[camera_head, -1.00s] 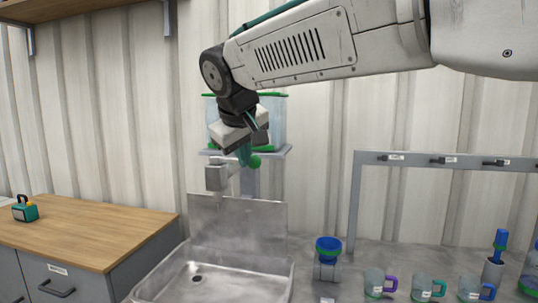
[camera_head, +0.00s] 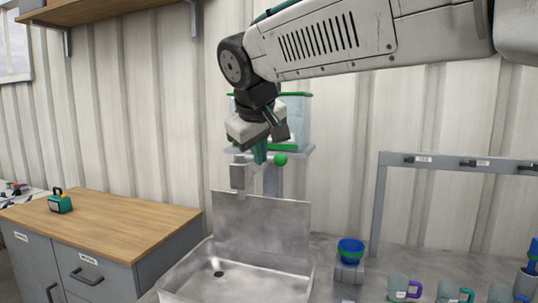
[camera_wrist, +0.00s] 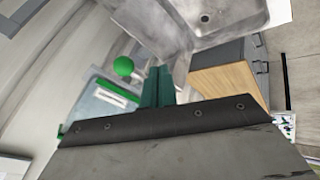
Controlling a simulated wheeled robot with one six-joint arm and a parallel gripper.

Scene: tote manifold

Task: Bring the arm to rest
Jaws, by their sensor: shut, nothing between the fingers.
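My gripper (camera_head: 261,153) hangs from my raised, bent arm, in front of the wall and above the metal sink. Its green fingers are together with nothing between them; they also show in the wrist view (camera_wrist: 158,85). A clear tote with a green rim (camera_head: 297,120) sits on a grey shelf bracket behind my gripper and is partly hidden by it. A green ball-shaped knob (camera_head: 280,159) is just right of the fingertips in the picture, and it shows in the wrist view (camera_wrist: 123,66). I cannot tell whether the fingers touch it.
The steel sink (camera_head: 262,235) is below. A wooden-topped cabinet (camera_head: 105,222) stands left, with a teal device (camera_head: 60,201) on it. Several mugs (camera_head: 399,288) stand at the lower right, under a grey rack frame (camera_head: 450,160).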

